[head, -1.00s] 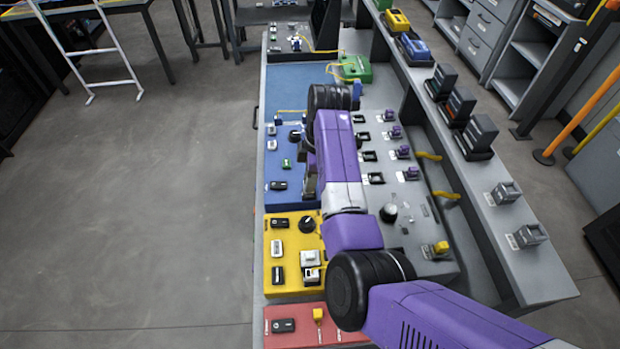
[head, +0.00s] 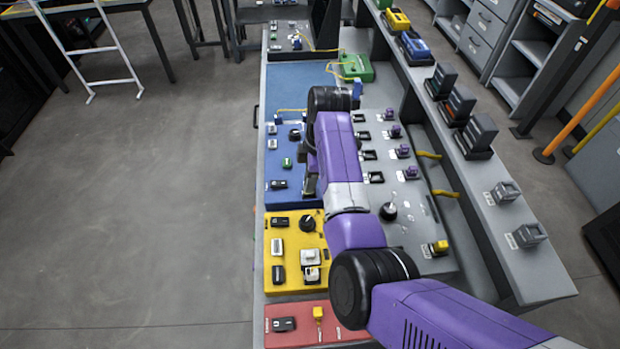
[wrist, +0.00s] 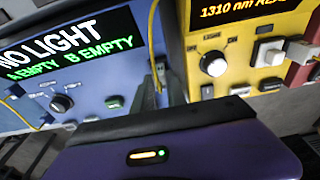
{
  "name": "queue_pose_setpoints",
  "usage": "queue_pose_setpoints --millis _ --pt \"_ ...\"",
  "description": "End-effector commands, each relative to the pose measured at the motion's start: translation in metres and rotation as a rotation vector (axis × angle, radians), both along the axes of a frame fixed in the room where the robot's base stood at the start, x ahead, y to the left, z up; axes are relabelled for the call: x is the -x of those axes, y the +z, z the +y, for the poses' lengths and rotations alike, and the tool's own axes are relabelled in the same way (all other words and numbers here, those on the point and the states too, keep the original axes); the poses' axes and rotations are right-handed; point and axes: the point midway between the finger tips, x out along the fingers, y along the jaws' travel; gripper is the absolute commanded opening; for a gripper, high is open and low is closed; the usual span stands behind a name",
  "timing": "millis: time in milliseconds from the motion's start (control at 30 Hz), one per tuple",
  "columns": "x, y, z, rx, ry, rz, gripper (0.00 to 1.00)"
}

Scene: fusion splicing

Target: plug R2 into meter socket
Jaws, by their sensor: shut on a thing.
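My gripper (wrist: 176,88) is shut at the lower middle of the wrist view, beside the gap between the blue meter and the yellow unit. What it holds is mostly hidden; a small light-blue piece (wrist: 161,72) and a thin yellow fibre (wrist: 150,40) show at the fingers. I cannot tell whether this is R2. The blue meter (wrist: 105,75) reads "NO LIGHT, A EMPTY B EMPTY". In the head view the meter's blue panel (head: 290,202) lies left of my purple arm, which hides the fingers. I cannot make out the held plug touching a socket.
The yellow unit (head: 291,240) with knob and white connectors is in front of the blue panel, then a red panel (head: 296,338). A grey panel (head: 405,225) with purple plugs is on the right. A green box (head: 356,67) with yellow fibre is behind. Floor at left is clear.

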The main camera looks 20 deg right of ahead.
Motion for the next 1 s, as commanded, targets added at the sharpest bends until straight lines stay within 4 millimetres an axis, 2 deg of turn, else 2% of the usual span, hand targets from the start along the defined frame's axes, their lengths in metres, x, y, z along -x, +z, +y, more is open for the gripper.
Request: queue_pose_setpoints --millis 300,333,433,467,767,867,1000 --pt "0.0 -0.004 0.0 0.0 0.0 0.0 0.0" --pt "0.0 -0.004 0.0 0.0 0.0 0.0 0.21" --pt "0.0 -0.004 0.0 0.0 0.0 0.0 0.41" --pt "0.0 -0.004 0.0 0.0 0.0 0.0 0.43" --pt "0.0 -0.003 0.0 0.0 0.0 -0.001 0.43" --pt "-0.001 0.004 -0.002 0.0 -0.002 -0.004 0.43" --pt "0.0 0.024 -0.005 0.0 -0.002 -0.004 0.43"
